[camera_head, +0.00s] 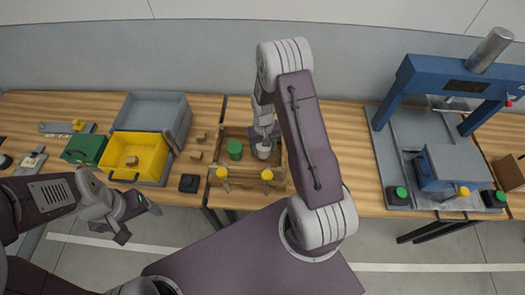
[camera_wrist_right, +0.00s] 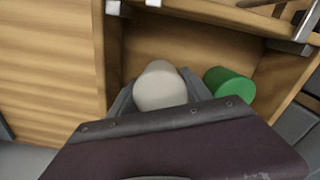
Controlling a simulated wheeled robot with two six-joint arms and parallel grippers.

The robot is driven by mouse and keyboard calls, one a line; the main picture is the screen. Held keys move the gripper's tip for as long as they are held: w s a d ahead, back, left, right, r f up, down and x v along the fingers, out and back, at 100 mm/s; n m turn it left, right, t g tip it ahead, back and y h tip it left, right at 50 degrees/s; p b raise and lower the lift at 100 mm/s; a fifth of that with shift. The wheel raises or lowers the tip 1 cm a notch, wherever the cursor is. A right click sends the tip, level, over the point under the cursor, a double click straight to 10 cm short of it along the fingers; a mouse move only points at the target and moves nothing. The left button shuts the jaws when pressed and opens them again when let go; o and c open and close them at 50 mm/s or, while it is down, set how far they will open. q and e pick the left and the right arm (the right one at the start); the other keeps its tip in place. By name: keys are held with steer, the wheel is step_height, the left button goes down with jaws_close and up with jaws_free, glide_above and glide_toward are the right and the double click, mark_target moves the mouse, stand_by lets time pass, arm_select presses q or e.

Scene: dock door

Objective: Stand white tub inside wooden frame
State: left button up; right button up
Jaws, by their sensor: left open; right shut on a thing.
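The wooden frame (camera_head: 277,187) lies on the bench in the middle of the head view. It also shows in the right wrist view (camera_wrist_right: 195,42). The white tub (camera_head: 263,152) is within the frame's outline, to the right of a green tub (camera_head: 235,149). My right gripper (camera_head: 263,143) reaches down from above and is shut on the white tub, whose pale rounded top (camera_wrist_right: 160,86) shows between the fingers in the right wrist view. The tub's base is hidden, so I cannot tell whether it touches the frame's floor. My left gripper (camera_head: 138,222) is open and empty in front of the bench.
The green tub (camera_wrist_right: 229,85) stands close beside the white one. Two yellow-topped clamps (camera_head: 267,175) (camera_head: 222,173) sit at the frame's front edge. Left are a yellow bin (camera_head: 139,139), a grey tray (camera_head: 150,108) and small wooden blocks (camera_head: 196,155). A blue press (camera_head: 440,78) stands right.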

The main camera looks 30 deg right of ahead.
step_height(320, 180, down, 2)
steer(key=shift+s+d+f, duration=0.1)
steer(key=shift+f, duration=0.1)
steer(key=shift+w+f, duration=0.1)
steer(key=shift+w, duration=0.1)
steer(key=shift+f, duration=0.15)
steer(key=o, duration=1.7)
steer(key=shift+s, duration=0.15)
